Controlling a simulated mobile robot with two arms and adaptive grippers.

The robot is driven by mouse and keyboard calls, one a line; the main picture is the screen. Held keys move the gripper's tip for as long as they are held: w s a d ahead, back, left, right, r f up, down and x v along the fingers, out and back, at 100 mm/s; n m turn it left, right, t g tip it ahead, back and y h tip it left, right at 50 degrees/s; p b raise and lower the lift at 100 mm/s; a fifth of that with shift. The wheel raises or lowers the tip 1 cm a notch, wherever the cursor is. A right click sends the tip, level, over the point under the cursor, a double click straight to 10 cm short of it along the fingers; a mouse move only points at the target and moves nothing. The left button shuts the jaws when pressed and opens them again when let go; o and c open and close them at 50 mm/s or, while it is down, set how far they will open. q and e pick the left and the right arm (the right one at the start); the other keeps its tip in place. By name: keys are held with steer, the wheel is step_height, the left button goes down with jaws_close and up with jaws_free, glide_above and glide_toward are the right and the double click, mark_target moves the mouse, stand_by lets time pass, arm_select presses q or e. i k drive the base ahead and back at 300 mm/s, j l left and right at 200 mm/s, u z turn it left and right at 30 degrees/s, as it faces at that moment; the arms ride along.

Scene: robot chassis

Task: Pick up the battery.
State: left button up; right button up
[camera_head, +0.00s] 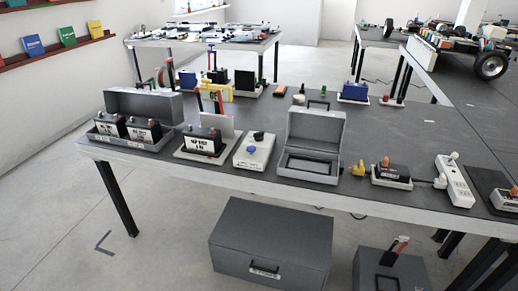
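Several battery-like blocks stand on the long dark table; I cannot tell which one the task means. Two black batteries with white labels, one left (111,124) and one right (142,130), sit in an open grey case (110,140) at the left. Another black labelled battery (203,140) sits on a light tray (188,153) to their right, with red and yellow parts behind it. A dark block with an orange top (391,169) rests in a grey holder near the front right. A blue block (355,91) stands farther back. Neither gripper is in view.
An open empty-looking grey case (313,133) stands mid-table, beside a white box with a blue knob (254,152). A white power strip (455,181) lies at the right. A closed grey toolbox (270,243) is on the floor below. Bare tabletop (255,112) lies between rows.

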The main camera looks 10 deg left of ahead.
mark_target(106, 124)
steer(key=u, duration=1.45)
steer(key=i+j+z, duration=0.1)
steer(key=z, duration=0.5)
steer(key=i+j+z, duration=0.35)
steer(key=j, duration=0.3)
steer(key=i+j+z, duration=0.15)
steer(key=j, duration=0.2)
steer(key=i+j+z, duration=0.15)
steer(key=j, duration=0.2)
steer(key=i+j+z, duration=0.2)
steer(key=j, duration=0.2)
steer(key=k, duration=0.1)
